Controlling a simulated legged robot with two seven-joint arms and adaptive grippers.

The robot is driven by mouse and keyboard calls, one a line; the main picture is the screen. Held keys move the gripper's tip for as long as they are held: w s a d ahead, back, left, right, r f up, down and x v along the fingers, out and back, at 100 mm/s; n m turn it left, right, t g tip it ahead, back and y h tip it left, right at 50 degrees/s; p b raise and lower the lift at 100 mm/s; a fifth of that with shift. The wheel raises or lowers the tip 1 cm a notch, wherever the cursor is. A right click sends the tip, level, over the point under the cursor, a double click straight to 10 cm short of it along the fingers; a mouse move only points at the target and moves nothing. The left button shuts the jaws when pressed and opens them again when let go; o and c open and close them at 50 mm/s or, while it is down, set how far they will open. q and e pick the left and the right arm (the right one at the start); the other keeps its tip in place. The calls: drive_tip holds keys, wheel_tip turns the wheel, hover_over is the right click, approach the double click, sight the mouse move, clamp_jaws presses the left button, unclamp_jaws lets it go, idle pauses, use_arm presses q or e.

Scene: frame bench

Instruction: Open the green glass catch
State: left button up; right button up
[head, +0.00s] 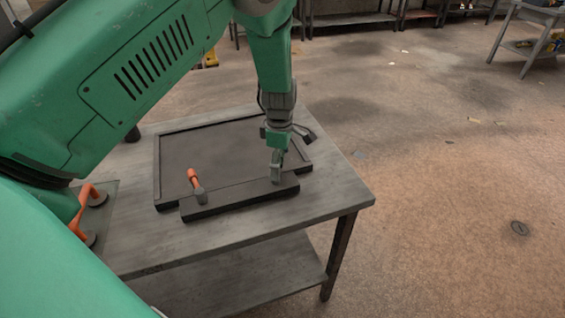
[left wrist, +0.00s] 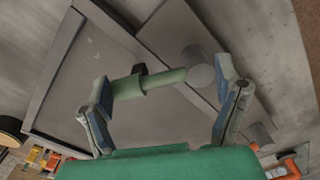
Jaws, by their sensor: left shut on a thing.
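The green glass catch (left wrist: 150,84) shows in the left wrist view as a green lever with a grey round pivot (left wrist: 199,66). It sits at the edge of the dark frame (head: 200,132) on the bench. My left gripper (head: 277,172) reaches down to the right part of the frame's front bar. In the left wrist view its two fingers (left wrist: 163,95) stand on either side of the green catch, shut on it. In the head view the gripper hides the catch. My right gripper is in neither view.
An orange catch (head: 194,179) stands on the left part of the front bar (head: 235,198). An orange-handled suction lifter (head: 82,218) lies at the bench's left. The bench top (head: 335,195) is clear right of the frame. A lower shelf (head: 245,278) is empty.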

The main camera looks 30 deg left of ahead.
use_arm(q)
drive_tip(key=m, duration=0.2)
drive_tip(key=d+m+p, duration=0.1)
drive_tip(key=m, duration=0.2)
drive_tip(key=shift+w+d, duration=0.1)
drive_tip(key=shift+d, duration=0.05)
drive_tip(key=m, duration=0.1)
drive_tip(key=d+m, duration=0.1)
drive_tip(key=m, duration=0.1)
drive_tip(key=m+p, duration=0.1)
drive_tip(key=shift+d, duration=0.25)
drive_tip(key=shift+s+d+m, duration=0.2)
drive_tip(key=shift+d+m, duration=0.05)
drive_tip(key=shift+m, duration=0.55)
drive_tip(key=shift+d+m, duration=0.2)
drive_tip(key=shift+m, duration=0.3)
